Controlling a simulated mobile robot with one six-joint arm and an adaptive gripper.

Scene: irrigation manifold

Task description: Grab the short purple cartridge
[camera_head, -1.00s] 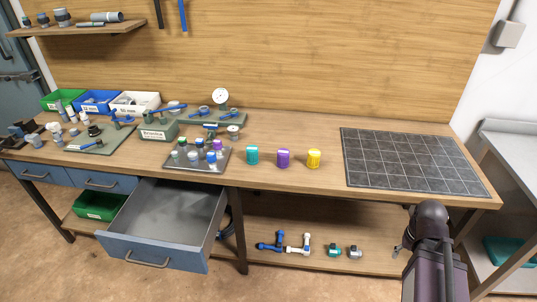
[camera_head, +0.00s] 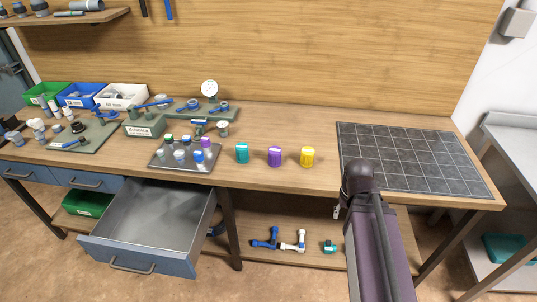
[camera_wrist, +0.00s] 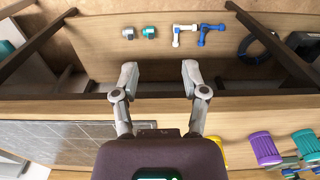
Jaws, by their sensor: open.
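The purple cartridge (camera_head: 274,156) stands upright near the bench's front edge, between a teal cartridge (camera_head: 242,153) and a yellow cartridge (camera_head: 307,156). In the wrist view the purple cartridge (camera_wrist: 264,149) is at lower right, well outside the fingers, with the yellow one (camera_wrist: 216,145) partly hidden beside my right-hand finger. My gripper (camera_wrist: 160,75) is open and empty, its two fingers spread over the bench's front edge and lower shelf. In the head view my arm is to the right of the cartridges and mostly hides the gripper.
A tray of small fittings (camera_head: 160,163) with a purple-topped piece (camera_head: 206,142) is left of the cartridges. An open drawer (camera_head: 115,245) juts out at front left. A dark gridded mat (camera_head: 415,155) lies bare at right. Pipe fittings (camera_head: 292,240) sit on the lower shelf.

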